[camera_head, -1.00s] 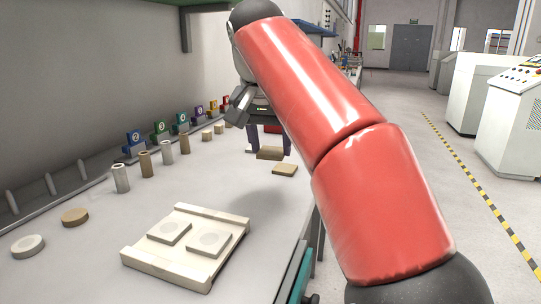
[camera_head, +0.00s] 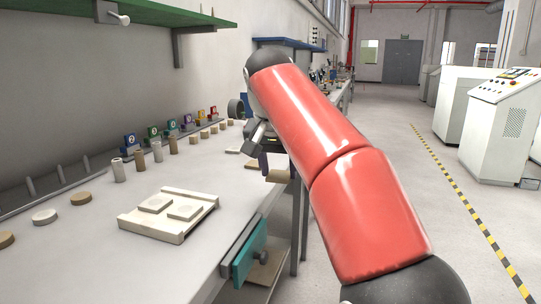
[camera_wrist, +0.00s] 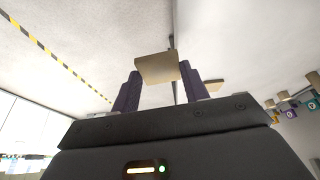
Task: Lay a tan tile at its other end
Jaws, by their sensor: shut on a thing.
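My gripper (camera_head: 268,165) is shut on a tan tile (camera_head: 278,176), which is held by the table's right edge. In the wrist view the same tile (camera_wrist: 157,68) sits between the two dark purple fingers (camera_wrist: 158,88). Another tan tile (camera_head: 254,164) lies on the table just left of the held one, partly hidden by a finger; it also shows in the wrist view (camera_wrist: 213,86). A cream slab with raised rails (camera_head: 174,231) lies nearer on the table.
Several cylinders (camera_head: 139,164) and small blocks stand along the wall side before coloured numbered stands (camera_head: 130,144). A teal part (camera_head: 250,252) juts below the table edge. Floor at right is open.

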